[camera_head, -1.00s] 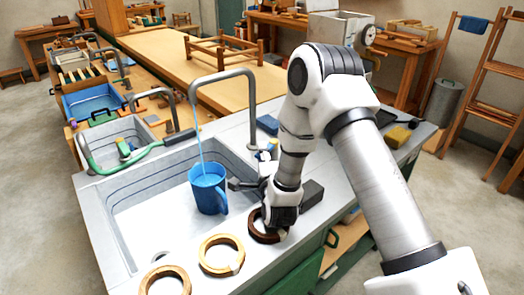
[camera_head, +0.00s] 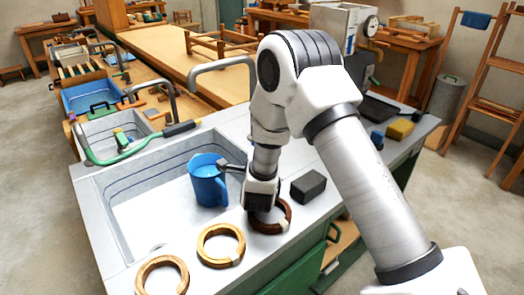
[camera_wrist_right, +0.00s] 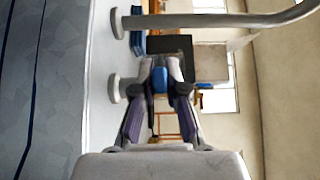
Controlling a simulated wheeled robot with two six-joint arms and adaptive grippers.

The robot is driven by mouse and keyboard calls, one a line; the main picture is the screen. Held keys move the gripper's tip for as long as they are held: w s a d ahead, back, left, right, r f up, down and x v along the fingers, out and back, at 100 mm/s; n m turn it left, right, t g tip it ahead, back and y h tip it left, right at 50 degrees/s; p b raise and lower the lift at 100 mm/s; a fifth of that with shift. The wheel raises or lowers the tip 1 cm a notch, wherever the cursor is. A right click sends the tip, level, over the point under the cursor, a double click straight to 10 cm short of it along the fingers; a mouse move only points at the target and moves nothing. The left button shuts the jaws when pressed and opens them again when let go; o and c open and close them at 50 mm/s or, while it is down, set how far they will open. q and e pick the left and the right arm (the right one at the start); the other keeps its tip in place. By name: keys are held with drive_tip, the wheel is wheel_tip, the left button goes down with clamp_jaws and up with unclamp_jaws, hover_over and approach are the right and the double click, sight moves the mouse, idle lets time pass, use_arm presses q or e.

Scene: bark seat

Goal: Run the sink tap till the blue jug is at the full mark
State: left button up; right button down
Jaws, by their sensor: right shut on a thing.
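The blue jug (camera_head: 208,185) stands upright in the sink basin (camera_head: 138,205), below the end of the curved tap spout (camera_head: 222,63). No water stream shows between spout and jug. The water level and full mark cannot be made out. My right gripper (camera_wrist_right: 160,82) is shut on a small blue-topped part, seemingly the tap handle (camera_wrist_right: 159,77), beside the tap pipe (camera_wrist_right: 210,20). In the head view my right wrist (camera_head: 262,185) hides the fingertips and the handle, just right of the jug. My left gripper is not in view.
Two pale wooden rings (camera_head: 221,257) and (camera_head: 162,288) lie on the front counter, with a dark brown ring (camera_head: 287,222) beside my wrist. A dark block (camera_head: 308,186) and a yellow sponge (camera_head: 401,128) are to the right.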

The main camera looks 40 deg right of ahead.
drive_tip(key=shift+w+m+g+h, duration=0.3)
drive_tip(key=shift+m+g+h, duration=0.3)
drive_tip(key=shift+g+h, duration=0.15)
drive_tip(key=c, duration=1.2)
unclamp_jaws()
drive_tip(key=shift+a, duration=0.1)
drive_tip(key=v, duration=0.7)
drive_tip(key=shift+s, duration=0.2)
drive_tip(key=shift+a+f, duration=0.1)
